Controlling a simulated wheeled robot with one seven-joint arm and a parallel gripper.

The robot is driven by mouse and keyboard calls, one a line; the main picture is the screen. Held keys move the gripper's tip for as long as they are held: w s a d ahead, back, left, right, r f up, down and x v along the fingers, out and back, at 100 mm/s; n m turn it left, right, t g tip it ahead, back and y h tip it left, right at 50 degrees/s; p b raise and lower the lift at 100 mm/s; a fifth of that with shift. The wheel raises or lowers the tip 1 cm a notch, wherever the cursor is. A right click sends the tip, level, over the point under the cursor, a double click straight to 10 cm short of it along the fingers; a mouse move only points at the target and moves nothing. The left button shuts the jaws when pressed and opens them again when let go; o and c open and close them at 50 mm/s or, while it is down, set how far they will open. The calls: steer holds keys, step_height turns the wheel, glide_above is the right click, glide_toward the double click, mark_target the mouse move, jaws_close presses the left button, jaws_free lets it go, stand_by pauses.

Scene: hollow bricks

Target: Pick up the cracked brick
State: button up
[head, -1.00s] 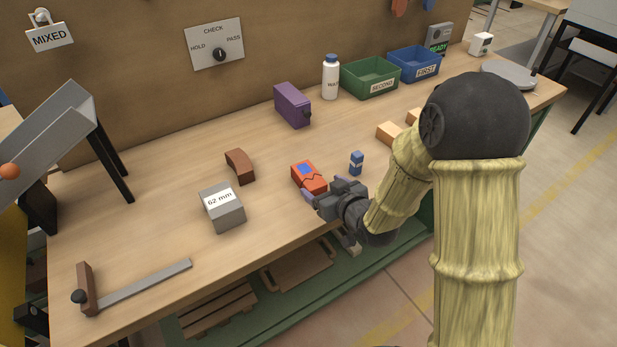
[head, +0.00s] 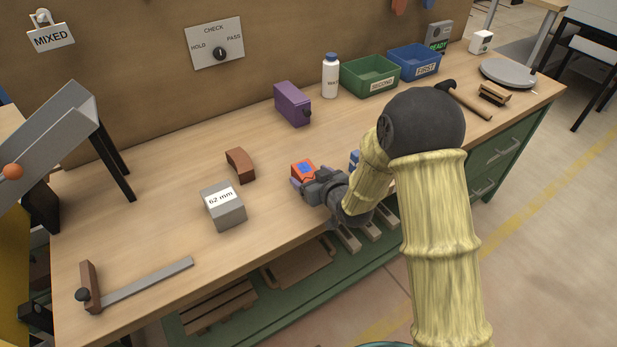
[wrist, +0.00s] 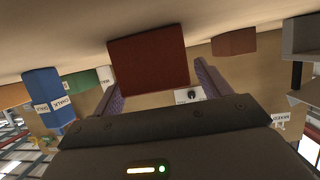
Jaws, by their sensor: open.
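The cracked brick (head: 303,168) is orange-red with a blue patch on top and lies on the workbench, partly hidden by my gripper in the head view. A dark crack line showed on it earlier; my gripper now covers that part. My gripper (head: 307,181) is open at the brick's near side. In the wrist view, a plain dark red face of the brick (wrist: 150,62) shows between the two purple fingers of my gripper (wrist: 155,80). The fingers are apart, and I cannot tell whether they touch it.
A blue chalk box (head: 354,158) stands just right, partly behind my arm. A purple box (head: 292,104), white bottle (head: 331,76), green bin (head: 369,77) and blue bin (head: 414,64) stand behind.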

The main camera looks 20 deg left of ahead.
mark_target(311, 176)
steer(key=shift+w+a+f, duration=0.1)
steer(key=shift+a, duration=0.05)
steer(key=shift+c, duration=0.3)
steer(key=c, duration=1.4)
steer(key=shift+o, duration=0.2)
step_height(311, 176, up, 10)
